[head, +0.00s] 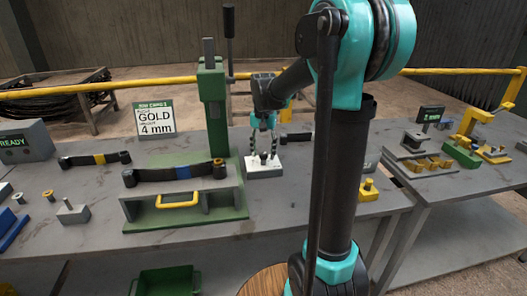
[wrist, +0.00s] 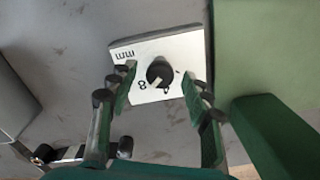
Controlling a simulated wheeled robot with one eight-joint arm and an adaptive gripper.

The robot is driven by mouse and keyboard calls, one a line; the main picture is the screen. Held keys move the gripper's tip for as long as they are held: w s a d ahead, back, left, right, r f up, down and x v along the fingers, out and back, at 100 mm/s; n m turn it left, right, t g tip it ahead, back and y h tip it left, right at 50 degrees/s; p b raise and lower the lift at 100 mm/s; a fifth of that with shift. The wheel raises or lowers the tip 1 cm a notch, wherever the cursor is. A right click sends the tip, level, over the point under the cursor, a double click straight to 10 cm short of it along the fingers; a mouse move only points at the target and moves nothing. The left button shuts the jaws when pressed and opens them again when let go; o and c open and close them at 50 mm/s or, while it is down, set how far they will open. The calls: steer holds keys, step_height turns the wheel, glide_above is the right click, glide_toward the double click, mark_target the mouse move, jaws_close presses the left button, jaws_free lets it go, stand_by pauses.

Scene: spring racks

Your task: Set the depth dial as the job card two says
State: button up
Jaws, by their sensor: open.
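The depth dial is a dark round knob (wrist: 159,72) with a pale pointer mark, on a white plate (wrist: 123,52) marked "mm". An "8" and another, partly unclear number show near the finger side; the pointer seems to slant toward the 8. In the head view the dial plate (head: 264,171) sits on the bench beside the green press. My gripper (head: 264,141) is open above it, fingers pointing down. In the wrist view my gripper (wrist: 161,91) has one finger on each side of the knob, apart from it. The job card (head: 155,119) reads "GOLD" and "4 mm"; its heading is small.
The green press (head: 212,111) stands close left of the dial. A yellow knob (head: 368,189) is to the right. A second bench (head: 470,185) holds fixtures.

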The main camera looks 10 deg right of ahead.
jaws_close()
stand_by(0.4)
steer(key=n, duration=0.4)
steer(key=shift+n, duration=0.4)
steer(key=n, duration=0.4)
steer(key=shift+n, duration=0.4)
jaws_free()
